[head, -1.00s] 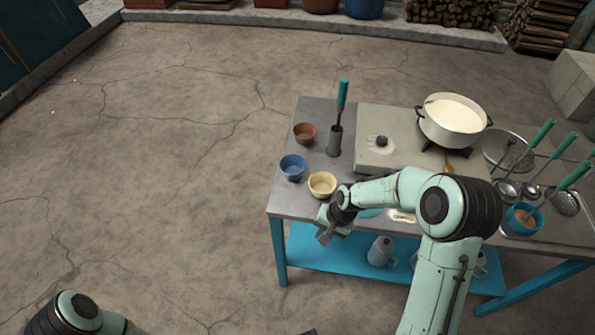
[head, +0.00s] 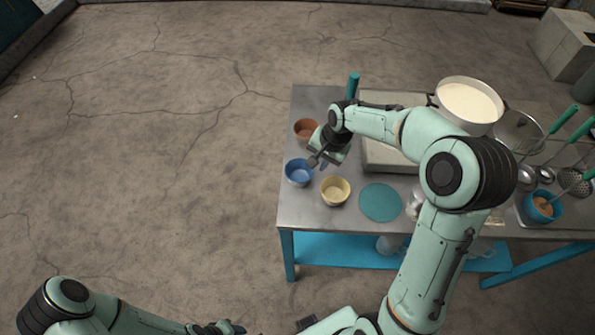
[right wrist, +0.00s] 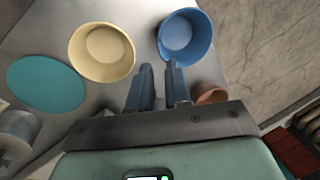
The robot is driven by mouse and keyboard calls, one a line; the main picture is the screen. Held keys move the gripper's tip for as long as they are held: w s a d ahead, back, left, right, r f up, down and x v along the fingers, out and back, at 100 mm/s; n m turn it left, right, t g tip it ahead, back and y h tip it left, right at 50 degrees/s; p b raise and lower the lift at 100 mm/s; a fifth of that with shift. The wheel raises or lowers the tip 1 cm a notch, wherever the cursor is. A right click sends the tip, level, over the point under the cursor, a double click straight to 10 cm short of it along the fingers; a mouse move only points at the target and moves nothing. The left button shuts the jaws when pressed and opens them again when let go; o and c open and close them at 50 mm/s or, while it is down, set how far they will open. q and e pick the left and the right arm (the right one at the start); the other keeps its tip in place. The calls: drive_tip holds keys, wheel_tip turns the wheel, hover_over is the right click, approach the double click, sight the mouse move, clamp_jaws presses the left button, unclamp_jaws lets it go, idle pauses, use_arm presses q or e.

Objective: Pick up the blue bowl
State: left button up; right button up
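The blue bowl (head: 298,174) stands upright and looks empty near the left edge of the metal table (head: 300,215). It also shows at the top of the right wrist view (right wrist: 186,38). My right gripper (head: 318,161) is above the table at the bowl's right rim in the head view. In the right wrist view its two fingers (right wrist: 159,68) are apart with nothing between them, and the bowl lies just beyond the right finger. Whether they touch, I cannot tell. My left gripper (head: 218,328) is at the bottom edge of the head view, partly cut off, away from the table.
A yellow bowl (head: 335,191) is close to the right of the blue bowl, and a brown bowl (head: 305,130) is behind it. Floor is clear at left.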

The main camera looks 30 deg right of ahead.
sight(312, 174)
drive_tip(key=x, duration=0.4)
drive_tip(key=shift+w+f, duration=0.1)
drive_tip(key=shift+f, duration=0.1)
drive_tip(key=x, duration=0.5)
drive_tip(key=shift+a+f, duration=0.1)
drive_tip(key=shift+a, duration=0.2)
clamp_jaws()
